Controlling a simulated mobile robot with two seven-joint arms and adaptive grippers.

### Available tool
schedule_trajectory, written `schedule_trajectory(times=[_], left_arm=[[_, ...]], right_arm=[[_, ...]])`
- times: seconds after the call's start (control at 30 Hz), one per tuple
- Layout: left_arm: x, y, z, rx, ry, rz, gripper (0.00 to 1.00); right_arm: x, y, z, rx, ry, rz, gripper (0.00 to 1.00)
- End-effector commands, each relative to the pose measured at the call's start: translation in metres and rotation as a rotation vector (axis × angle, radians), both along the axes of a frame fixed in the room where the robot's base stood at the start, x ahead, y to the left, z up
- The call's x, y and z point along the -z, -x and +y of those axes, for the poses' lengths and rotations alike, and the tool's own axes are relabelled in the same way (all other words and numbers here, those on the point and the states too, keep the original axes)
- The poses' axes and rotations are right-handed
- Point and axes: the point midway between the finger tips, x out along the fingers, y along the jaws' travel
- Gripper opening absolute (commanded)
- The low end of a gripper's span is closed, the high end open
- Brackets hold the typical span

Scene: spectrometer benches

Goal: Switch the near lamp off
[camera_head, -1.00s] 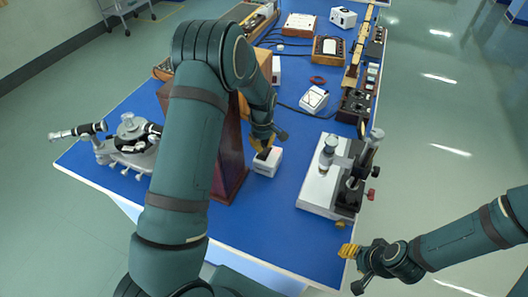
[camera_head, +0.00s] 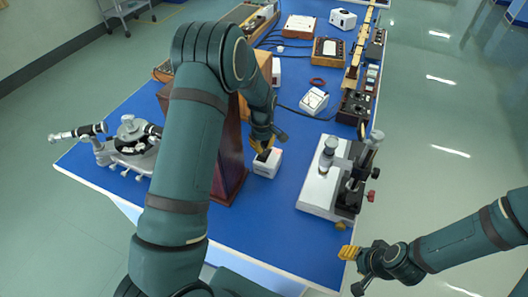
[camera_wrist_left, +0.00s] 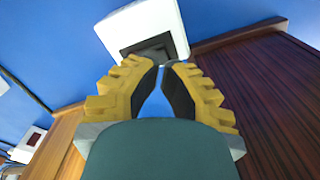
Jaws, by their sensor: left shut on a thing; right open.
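A small white switch box (camera_head: 266,168) stands on the blue bench top, just right of a dark red-brown wooden housing (camera_head: 230,160). In the left wrist view the white box (camera_wrist_left: 120,30) has a dark recessed patch on the face towards me, with a dark grey lever-like part (camera_wrist_left: 152,56) in it. My left gripper (camera_head: 264,147) is at the top of this box, its yellow-padded fingertips (camera_wrist_left: 165,66) closed together on the dark part. The fingertips partly hide it, so its tilt cannot be told. My right gripper (camera_head: 352,268) is open and empty beyond the bench's near right corner. I cannot make out a lamp's light.
A metal instrument on a white base (camera_head: 318,190) stands to the right of the box. A spectrometer (camera_head: 128,140) stands at the left, partly behind my left arm. Another white box (camera_head: 314,101), cables and wooden-cased meters (camera_head: 328,50) lie farther back. Bare blue bench lies in front of the box.

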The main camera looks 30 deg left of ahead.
Motion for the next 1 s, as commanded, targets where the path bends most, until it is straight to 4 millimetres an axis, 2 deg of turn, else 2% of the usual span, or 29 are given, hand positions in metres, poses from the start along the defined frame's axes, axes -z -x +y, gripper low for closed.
schedule_trajectory(times=[1.0], left_arm=[[0.010, 0.000, 0.000, 0.000, 0.000, 0.000, 0.00]], right_arm=[[0.007, 0.000, 0.000, 0.000, 0.000, 0.000, 0.47]])
